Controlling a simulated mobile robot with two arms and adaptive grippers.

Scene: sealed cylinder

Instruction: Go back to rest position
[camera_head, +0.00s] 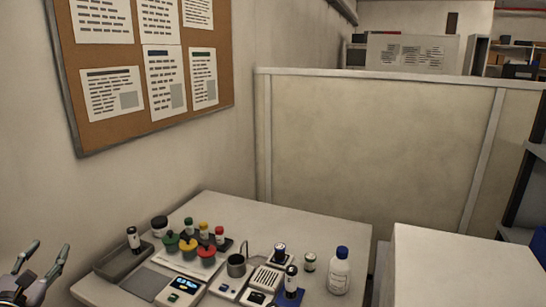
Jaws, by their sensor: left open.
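My left gripper (48,262) shows at the lower left corner of the head view. Its two fingers are spread apart with nothing between them. It is left of the table (295,222) and apart from it. My right gripper is not in the picture.
The table's back part is bare. A white box-like surface (455,265) stands right.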

